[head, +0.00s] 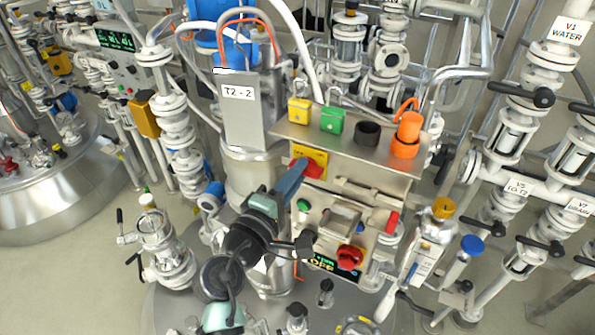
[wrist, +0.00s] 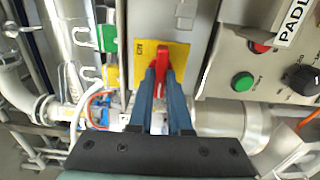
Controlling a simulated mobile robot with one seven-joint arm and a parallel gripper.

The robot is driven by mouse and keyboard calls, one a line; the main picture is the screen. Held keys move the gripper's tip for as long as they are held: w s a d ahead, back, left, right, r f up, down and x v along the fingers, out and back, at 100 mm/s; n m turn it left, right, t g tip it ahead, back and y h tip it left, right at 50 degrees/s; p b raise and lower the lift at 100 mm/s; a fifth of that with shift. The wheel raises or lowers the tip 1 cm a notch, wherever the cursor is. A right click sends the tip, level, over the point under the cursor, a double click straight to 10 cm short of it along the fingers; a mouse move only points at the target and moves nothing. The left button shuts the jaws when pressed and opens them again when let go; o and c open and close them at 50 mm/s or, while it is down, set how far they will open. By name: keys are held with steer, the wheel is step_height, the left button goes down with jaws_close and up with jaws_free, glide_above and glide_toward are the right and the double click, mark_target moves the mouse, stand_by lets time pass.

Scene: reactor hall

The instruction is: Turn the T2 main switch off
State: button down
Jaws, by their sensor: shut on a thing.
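The main switch is a red handle (head: 315,169) on a yellow plate (head: 320,157) at the upper left of the grey control panel (head: 385,195). In the wrist view the red handle (wrist: 160,66) stands upright in the picture, in front of the yellow plate (wrist: 178,52). My gripper (head: 302,166) reaches it from the lower left. In the wrist view the blue fingers of my gripper (wrist: 161,80) are shut on the red handle, one on each side.
Pipes and valves crowd both sides.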

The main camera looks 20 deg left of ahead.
steer(key=c, duration=0.9)
jaws_free()
steer(key=shift+o, duration=0.2)
steer(key=shift+s, duration=0.1)
steer(key=s+a+b, duration=0.2)
steer(key=s+b, duration=0.2)
steer(key=s, duration=0.8)
steer(key=shift+s+a+b, duration=0.25)
steer(key=shift+b, duration=0.1)
